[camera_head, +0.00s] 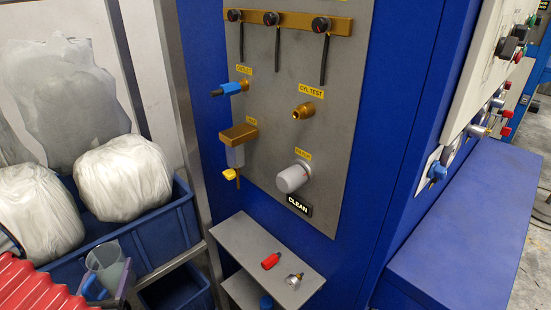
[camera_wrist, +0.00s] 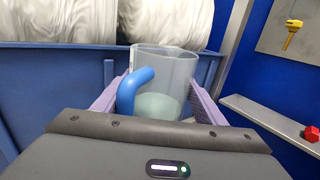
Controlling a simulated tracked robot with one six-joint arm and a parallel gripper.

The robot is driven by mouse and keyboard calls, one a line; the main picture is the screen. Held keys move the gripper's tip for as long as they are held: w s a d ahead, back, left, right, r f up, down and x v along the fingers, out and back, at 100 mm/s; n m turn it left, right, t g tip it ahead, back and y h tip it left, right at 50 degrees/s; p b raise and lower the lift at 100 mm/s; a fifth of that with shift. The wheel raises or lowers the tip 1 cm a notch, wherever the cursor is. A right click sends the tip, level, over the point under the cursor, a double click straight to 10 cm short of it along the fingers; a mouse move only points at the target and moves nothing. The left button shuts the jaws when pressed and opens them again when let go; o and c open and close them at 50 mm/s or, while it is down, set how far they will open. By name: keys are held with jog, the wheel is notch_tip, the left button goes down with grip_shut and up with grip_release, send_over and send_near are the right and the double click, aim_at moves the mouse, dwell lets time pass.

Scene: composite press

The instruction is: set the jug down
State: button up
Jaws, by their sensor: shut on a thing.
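The jug (camera_head: 105,262) is clear with a blue handle and sits at the lower left of the head view. It also shows in the wrist view (camera_wrist: 178,66), roughly upright, with pale greenish liquid in its lower part. My gripper (camera_wrist: 157,100) is shut on the jug, a purple finger on each side of it. The blue handle faces the wrist camera. The jug's base is hidden behind my gripper, so I cannot see what is beneath it.
A blue crate (camera_head: 168,232) with white wrapped bundles (camera_head: 125,178) stands behind the jug. A grey shelf (camera_head: 243,238) to the right holds a red piece (camera_head: 271,261) and a metal fitting (camera_head: 294,281); its left part is bare. A panel (camera_head: 345,130) with knobs and ports rises above.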

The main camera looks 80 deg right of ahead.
jog(key=w+a+f+n+t+y, duration=0.2)
jog(key=w+a+n+t+y, duration=0.1)
jog(key=a, duration=0.6)
jog(key=w+a+f+n+t+y, duration=0.2)
jog(key=w+a+n+t+y, duration=0.1)
jog(key=a, duration=0.7)
jog(key=w+a+f+n+t+y, duration=0.2)
jog(key=w+a+t, duration=0.3)
jog(key=a, duration=0.4)
jog(key=shift+w+a+f+n+t+y, duration=0.3)
jog(key=shift+w+n+y, duration=0.3)
jog(key=shift+w+n, duration=0.15)
jog(key=shift+s, duration=0.1)
